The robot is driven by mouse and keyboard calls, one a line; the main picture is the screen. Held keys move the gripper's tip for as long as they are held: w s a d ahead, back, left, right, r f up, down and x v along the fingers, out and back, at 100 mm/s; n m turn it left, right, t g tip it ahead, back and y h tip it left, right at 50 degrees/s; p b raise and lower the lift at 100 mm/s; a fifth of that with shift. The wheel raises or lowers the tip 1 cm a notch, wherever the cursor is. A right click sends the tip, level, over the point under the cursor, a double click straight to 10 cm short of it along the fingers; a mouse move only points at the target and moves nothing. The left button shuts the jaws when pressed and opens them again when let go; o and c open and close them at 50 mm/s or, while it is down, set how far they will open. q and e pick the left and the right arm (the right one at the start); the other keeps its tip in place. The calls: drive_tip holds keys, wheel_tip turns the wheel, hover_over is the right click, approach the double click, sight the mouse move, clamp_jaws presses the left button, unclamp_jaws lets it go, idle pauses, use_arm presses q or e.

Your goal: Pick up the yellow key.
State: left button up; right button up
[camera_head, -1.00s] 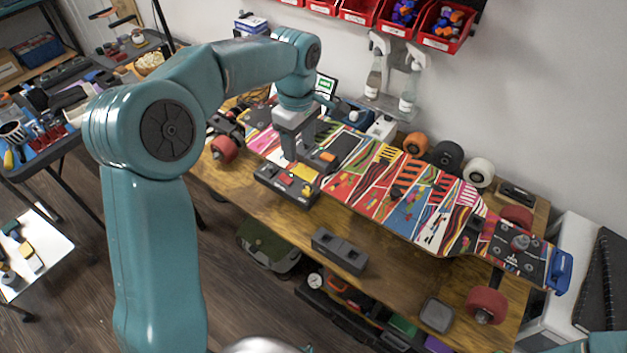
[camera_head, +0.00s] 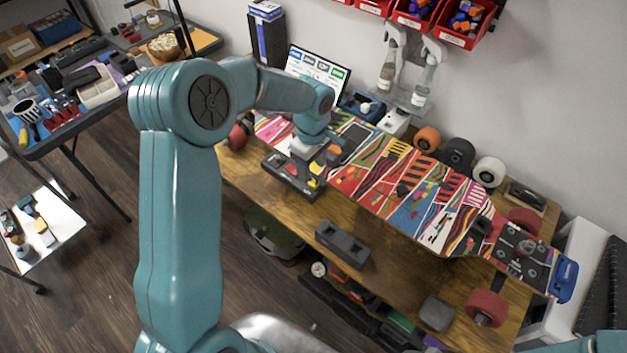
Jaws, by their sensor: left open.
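A small yellow piece, which looks like the yellow key (camera_head: 313,183), sits at the right end of a dark holder (camera_head: 272,163) on the wooden bench. My left gripper (camera_head: 294,163) points down over the holder, just left of the yellow and red pieces. It is open, and its fingertips are small and partly lost against the dark holder. I cannot tell whether they touch anything. Only a bit of my right arm shows at the bottom right corner; its gripper is out of view.
A colourful skateboard deck (camera_head: 430,205) lies along the bench behind the holder. A grey slotted block (camera_head: 343,245) stands near the front edge of the bench (camera_head: 385,262). A screen (camera_head: 318,72), spray bottles and loose wheels stand along the wall.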

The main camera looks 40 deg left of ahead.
sight(314, 176)
use_arm(q)
wheel_tip(314, 176, down, 4)
drive_tip(key=shift+w+d+f+p, duration=0.1)
drive_tip(key=shift+w+p, duration=0.05)
drive_tip(key=shift+p, duration=0.55)
drive_tip(key=shift+w+f, duration=0.1)
drive_tip(key=shift+f, duration=0.25)
drive_tip(key=shift+s+r, duration=0.1)
drive_tip(key=shift+s, duration=0.1)
drive_tip(key=shift+d, duration=0.1)
drive_tip(key=shift+c, duration=0.6)
drive_tip(key=shift+w, duration=0.1)
clamp_jaws()
wheel_tip(314, 176, up, 20)
drive_tip(key=b, duration=0.2)
